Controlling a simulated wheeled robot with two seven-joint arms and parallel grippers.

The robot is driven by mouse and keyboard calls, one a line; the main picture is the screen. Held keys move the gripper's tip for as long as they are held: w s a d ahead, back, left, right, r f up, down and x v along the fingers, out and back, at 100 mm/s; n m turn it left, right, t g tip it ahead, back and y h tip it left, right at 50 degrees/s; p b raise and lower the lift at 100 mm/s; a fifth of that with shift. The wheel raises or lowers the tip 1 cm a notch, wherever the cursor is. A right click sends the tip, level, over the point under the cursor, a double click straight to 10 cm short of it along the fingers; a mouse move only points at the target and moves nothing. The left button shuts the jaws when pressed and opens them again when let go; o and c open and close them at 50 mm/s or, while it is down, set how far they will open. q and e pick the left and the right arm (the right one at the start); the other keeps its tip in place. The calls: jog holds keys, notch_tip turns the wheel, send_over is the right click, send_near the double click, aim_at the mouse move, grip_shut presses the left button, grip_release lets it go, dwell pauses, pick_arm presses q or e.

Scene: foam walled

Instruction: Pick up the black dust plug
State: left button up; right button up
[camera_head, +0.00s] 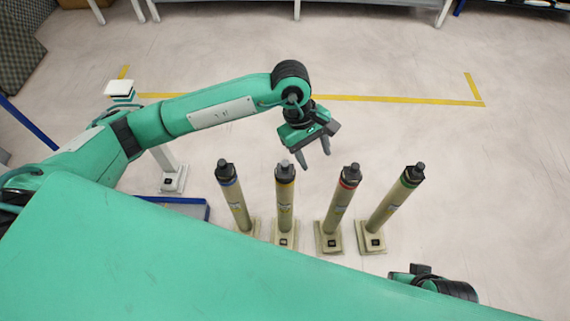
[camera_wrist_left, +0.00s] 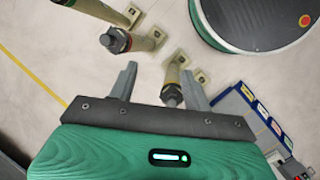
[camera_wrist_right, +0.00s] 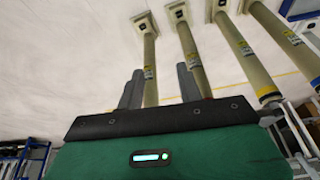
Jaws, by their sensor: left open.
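Several beige posts stand in a row, each with a small plug on top. In the head view the plugs on the blue-banded post (camera_head: 224,170), red-banded post (camera_head: 351,172) and green-banded post (camera_head: 414,172) look dark to black; that on the yellow-banded post (camera_head: 285,166) looks greyer. I cannot tell which one is the named plug. My left gripper (camera_head: 314,159) is open and empty, above and behind the row between the yellow and red posts. In the left wrist view a dark plug (camera_wrist_left: 172,95) shows between its fingers, apart from them. My right gripper (camera_wrist_right: 160,76) is open and empty.
A white stand (camera_head: 168,170) and a blue-edged cart (camera_head: 185,206) are left of the posts. Yellow tape (camera_head: 390,99) crosses the floor behind them. The floor to the right is clear. Tables line the far edge.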

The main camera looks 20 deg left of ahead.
pick_arm(q)
jog(key=w+a+t+y, duration=0.1)
jog(key=w+a+y, duration=0.3)
jog(key=a, duration=0.3)
send_over(285, 163)
jog(key=shift+m, duration=0.3)
jog(key=f, duration=0.7)
jog(key=shift+w+d+f, duration=0.2)
jog(key=shift+d+f, duration=0.1)
jog(key=shift+f, duration=0.1)
jog(key=shift+s+a+f+b, duration=0.1)
jog(key=shift+a+f+b, duration=0.1)
jog(key=shift+f, duration=1.25)
jog(key=shift+s+a+f+b, duration=0.1)
jog(key=shift+f+b, duration=0.1)
jog(key=shift+f, duration=1.25)
jog(key=shift+c, duration=0.4)
jog(key=c, duration=1)
